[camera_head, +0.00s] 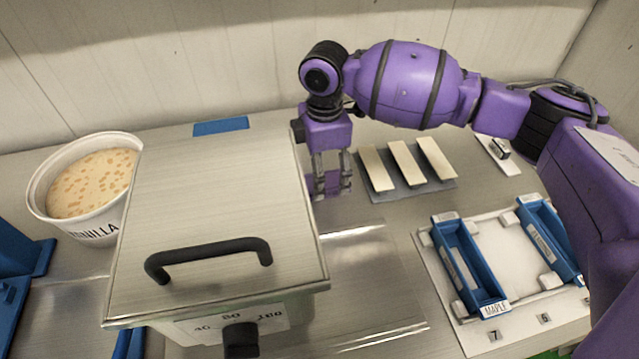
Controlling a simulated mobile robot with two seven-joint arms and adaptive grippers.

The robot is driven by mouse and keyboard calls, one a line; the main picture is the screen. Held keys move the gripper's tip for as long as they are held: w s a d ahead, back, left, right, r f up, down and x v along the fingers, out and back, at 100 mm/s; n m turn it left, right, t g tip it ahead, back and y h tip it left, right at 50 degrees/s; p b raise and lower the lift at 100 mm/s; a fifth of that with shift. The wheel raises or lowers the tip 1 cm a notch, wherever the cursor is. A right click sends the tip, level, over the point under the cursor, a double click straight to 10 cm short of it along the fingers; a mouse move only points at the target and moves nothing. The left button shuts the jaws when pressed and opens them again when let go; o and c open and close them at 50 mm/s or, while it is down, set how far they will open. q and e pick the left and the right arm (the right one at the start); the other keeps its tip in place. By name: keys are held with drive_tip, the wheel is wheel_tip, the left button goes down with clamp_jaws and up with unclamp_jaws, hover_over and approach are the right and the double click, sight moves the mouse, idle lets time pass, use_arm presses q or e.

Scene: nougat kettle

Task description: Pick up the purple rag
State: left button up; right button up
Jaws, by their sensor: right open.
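My right gripper (332,190) points down just right of the steel box's back right corner. Its two fingers are apart, so it is open. A small purple patch (332,180) shows between the fingers. It looks like the purple rag, but it is mostly hidden, and I cannot tell whether the fingers touch it. My left gripper is not in view.
A steel kettle box (215,205) with a black handle (208,255) stands close left of the right gripper. A vanilla tub (88,190) is at left. Pale bars on a grey mat (415,189) lie right. Blue maple trays (468,268) sit front right.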

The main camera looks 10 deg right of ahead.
wheel_tip(320, 180, down, 2)
drive_tip(key=shift+f, duration=0.2)
drive_tip(key=c, duration=1.2)
drive_tip(key=shift+o, duration=0.2)
wheel_tip(320, 180, up, 10)
drive_tip(key=o, duration=0.6)
drive_tip(key=shift+c, duration=0.2)
drive_tip(key=c, duration=0.5)
